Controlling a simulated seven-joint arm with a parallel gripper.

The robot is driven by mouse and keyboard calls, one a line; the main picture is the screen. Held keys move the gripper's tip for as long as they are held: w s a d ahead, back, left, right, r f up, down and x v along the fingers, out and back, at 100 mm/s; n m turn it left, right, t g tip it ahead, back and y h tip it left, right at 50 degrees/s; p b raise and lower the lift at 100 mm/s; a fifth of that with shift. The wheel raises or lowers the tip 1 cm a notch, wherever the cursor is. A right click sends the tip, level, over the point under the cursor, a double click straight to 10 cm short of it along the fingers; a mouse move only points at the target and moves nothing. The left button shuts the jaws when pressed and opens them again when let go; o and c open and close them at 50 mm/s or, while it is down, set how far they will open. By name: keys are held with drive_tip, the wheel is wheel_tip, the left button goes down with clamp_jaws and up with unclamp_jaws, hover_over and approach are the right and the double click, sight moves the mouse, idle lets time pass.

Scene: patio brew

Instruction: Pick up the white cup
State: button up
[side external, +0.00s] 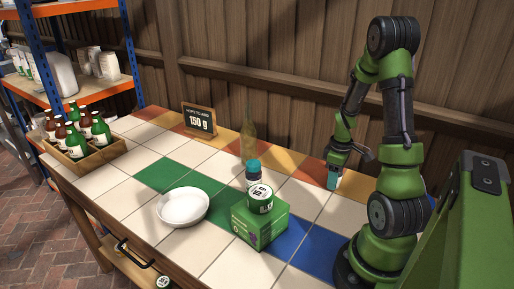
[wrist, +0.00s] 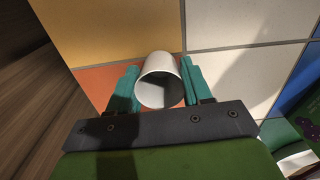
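The white cup (wrist: 160,80) is between the two teal fingers of my gripper (wrist: 161,88) in the wrist view. Its round mouth faces the camera. One finger is close along each side of the cup, with little or no gap. I cannot tell whether the fingers press on it. In the side view my gripper (side external: 334,178) points down, low over the table's far right part. The cup does not show clearly there, and whether it rests on the table is unclear.
The tiled table (side external: 122,185) holds a green box (side external: 262,228) with a can (side external: 260,199) on it, a white bowl (side external: 183,207), a blue-capped bottle (side external: 253,172), a tall bottle (side external: 248,138), a sign (side external: 199,120) and a wooden bottle crate (side external: 96,160). A wooden fence (side external: 260,50) stands behind.

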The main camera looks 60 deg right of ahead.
drive_tip(key=c, duration=0.4)
drive_tip(key=shift+r, duration=0.15)
drive_tip(key=shift+c, duration=0.2)
